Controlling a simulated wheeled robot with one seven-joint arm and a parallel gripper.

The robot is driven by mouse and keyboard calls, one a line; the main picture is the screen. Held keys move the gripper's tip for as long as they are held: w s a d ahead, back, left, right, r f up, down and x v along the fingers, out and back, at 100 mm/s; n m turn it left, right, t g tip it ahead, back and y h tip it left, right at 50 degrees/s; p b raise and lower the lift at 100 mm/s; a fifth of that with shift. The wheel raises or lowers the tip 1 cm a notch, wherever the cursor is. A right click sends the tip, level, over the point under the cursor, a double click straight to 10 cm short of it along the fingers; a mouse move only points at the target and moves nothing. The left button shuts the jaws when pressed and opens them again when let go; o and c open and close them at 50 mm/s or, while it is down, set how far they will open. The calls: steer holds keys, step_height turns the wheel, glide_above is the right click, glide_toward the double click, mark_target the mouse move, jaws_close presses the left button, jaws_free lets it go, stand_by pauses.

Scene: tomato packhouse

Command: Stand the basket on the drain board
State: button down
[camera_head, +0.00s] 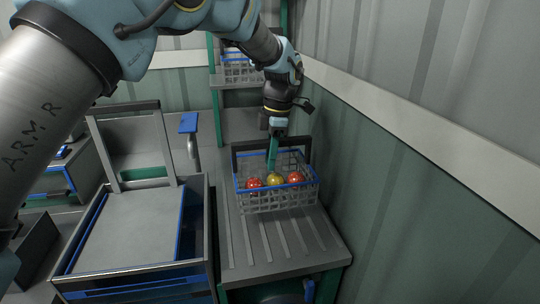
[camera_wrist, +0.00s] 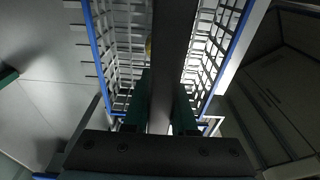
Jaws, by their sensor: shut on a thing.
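The wire basket (camera_head: 262,202) has a blue rim, a dark upright handle (camera_head: 309,150), and two red tomatoes and one yellow tomato in it. My gripper (camera_head: 271,166) comes down from above, with its green fingers at the handle. In the wrist view, my gripper (camera_wrist: 160,105) is shut on the dark handle bar (camera_wrist: 172,40), with the basket's blue-edged mesh sides (camera_wrist: 215,50) on both sides. The basket looks upright over the back part of the grey ridged drain board (camera_head: 282,252). I cannot tell whether its base touches the board.
The corrugated wall (camera_head: 390,190) stands close on the right. A blue-edged sink or bin with a grey top (camera_head: 125,235) is at the left. A blue lever tap (camera_head: 189,124) stands behind. Another basket (camera_head: 238,70) is on the back shelf. The board's front is clear.

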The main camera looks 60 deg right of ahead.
mark_target(270, 176)
steer(key=shift+f+b, duration=1.3)
steer(key=shift+f, duration=1.25)
steer(key=shift+f, duration=0.6)
steer(key=c, duration=0.6)
jaws_free()
steer(key=shift+c, duration=0.2)
steer(key=c, duration=0.3)
steer(key=shift+r+p, duration=2.2)
steer(key=shift+r, duration=1.35)
steer(key=shift+w+a+f, duration=0.1)
